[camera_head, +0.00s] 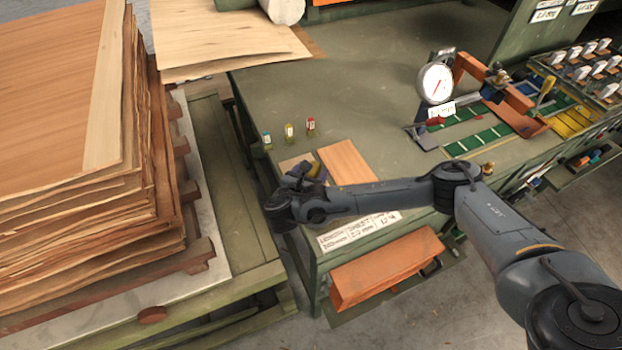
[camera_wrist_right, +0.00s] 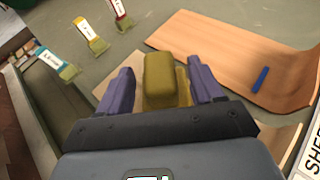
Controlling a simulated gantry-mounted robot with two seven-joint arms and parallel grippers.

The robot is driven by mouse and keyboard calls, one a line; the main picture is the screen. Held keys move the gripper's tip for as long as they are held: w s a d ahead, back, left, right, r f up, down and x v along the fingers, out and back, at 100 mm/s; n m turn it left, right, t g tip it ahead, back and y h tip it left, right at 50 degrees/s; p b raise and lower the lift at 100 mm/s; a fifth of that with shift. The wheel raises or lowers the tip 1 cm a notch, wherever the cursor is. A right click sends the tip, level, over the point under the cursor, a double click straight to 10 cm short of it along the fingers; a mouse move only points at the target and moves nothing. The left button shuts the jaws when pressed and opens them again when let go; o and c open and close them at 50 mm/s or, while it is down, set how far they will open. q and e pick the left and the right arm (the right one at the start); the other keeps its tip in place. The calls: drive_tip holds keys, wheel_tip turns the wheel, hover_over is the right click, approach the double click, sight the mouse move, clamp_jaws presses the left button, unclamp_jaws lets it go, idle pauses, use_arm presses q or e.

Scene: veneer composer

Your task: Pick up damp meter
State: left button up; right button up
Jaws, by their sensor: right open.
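A yellow-olive block-shaped device, which looks like the damp meter (camera_wrist_right: 165,80), stands at the table's near left corner. In the right wrist view it sits between the two purple fingers of my right gripper (camera_wrist_right: 163,90). The fingers are apart, one on each side of it, and I cannot tell whether they touch it. In the head view, my right gripper (camera_head: 308,172) is at this corner and a bit of yellow, likely the damp meter (camera_head: 317,171), shows beside it, mostly hidden by the wrist. My left gripper is not in view.
Several small tagged clips (camera_head: 289,132) stand behind. A dial gauge (camera_head: 435,83) stands farther right. A veneer stack (camera_head: 70,180) is at left. The green tabletop's middle (camera_head: 330,80) is clear.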

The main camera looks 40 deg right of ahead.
drive_tip(key=shift+f, duration=0.1)
drive_tip(key=c, duration=1.2)
drive_tip(key=shift+o, duration=0.2)
